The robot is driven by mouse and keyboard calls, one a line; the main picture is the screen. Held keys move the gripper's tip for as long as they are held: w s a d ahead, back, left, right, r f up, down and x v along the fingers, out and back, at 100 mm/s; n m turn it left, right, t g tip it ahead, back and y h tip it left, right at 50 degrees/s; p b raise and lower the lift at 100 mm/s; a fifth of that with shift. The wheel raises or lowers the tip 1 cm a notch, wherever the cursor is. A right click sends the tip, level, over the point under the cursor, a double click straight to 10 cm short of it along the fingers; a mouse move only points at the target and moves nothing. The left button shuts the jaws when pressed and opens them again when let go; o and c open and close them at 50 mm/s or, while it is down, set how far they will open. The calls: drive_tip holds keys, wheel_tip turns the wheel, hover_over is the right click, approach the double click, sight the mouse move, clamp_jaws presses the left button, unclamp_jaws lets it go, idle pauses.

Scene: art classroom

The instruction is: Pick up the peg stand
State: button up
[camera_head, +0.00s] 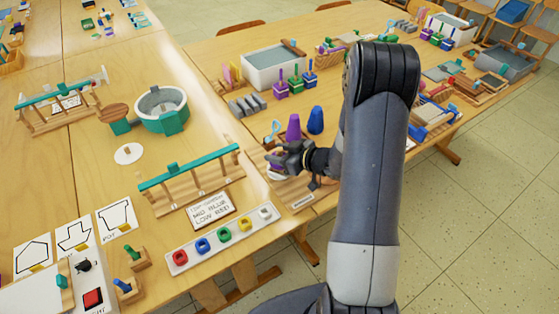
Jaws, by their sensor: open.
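No single object is clearly the peg stand from this view. A small wooden block with a green peg (132,254) and another with a blue peg (124,288) stand at the front left of the table. A wooden base (293,191) with a pale label on its front edge lies under my gripper (272,162). A purple piece and a white round part show beside the fingers, partly hidden by them. My gripper is open, low over that base and pointing left. Whether it touches anything there is hard to tell. My arm hides the table to its right.
A grey-filled bin (274,69) stands behind.

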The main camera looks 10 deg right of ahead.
drive_tip(key=shift+w+a+f, duration=0.25)
drive_tip(key=shift+w+a, duration=0.15)
drive_tip(key=shift+w, duration=0.1)
drive_tip(key=shift+c, duration=0.4)
clamp_jaws()
